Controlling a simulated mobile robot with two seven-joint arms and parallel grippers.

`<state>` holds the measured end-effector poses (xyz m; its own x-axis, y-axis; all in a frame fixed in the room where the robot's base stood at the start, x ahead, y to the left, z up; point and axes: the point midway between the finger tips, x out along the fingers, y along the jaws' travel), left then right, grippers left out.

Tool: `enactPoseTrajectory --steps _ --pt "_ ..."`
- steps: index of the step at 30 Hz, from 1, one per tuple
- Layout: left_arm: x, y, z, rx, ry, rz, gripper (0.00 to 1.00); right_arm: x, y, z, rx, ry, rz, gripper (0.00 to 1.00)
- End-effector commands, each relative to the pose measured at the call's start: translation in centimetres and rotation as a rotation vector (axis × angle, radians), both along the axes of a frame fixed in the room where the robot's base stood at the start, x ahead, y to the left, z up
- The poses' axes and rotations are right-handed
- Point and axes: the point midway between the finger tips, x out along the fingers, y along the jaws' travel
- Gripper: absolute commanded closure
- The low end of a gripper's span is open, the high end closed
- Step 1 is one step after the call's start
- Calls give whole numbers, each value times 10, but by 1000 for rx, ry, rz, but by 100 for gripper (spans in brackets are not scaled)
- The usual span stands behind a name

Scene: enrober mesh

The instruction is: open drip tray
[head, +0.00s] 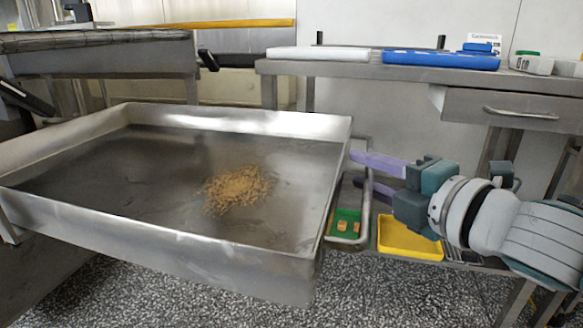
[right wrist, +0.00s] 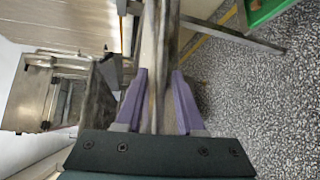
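The drip tray (head: 150,225) is a large, shallow steel pan at the left and middle of the head view, with a heap of brown crumbs (head: 238,188) on its floor. A steel bar handle (head: 366,215) stands off its right side. My right gripper (head: 356,170) is at this handle, its purple fingers pointing left. In the right wrist view, the fingers (right wrist: 159,76) are apart, with a pale metal bar running between them and narrow gaps visible beside it. Contact with the handle cannot be told. My left gripper is not in view.
A steel table (head: 400,70) with a blue tray (head: 440,60) and a drawer (head: 515,110) stands behind. A yellow tray (head: 408,240) and a green tray (head: 346,218) sit low beside the handle. Speckled floor (head: 200,295) is free in front of the pan.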

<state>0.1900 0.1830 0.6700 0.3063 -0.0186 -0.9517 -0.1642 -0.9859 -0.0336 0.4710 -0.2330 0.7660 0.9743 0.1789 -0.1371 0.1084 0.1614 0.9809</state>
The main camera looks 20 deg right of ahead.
Motion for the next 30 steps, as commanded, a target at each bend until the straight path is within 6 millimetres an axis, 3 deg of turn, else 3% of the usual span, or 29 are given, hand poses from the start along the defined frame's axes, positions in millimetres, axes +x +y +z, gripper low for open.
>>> enactPoseTrajectory --steps 13,24,30 --pt "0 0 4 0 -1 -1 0 -10 -1 1 1 2 2 55" --pt "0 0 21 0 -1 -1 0 -70 -12 10 1 4 0 55" --pt "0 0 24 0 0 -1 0 -92 -17 13 2 2 -1 55"
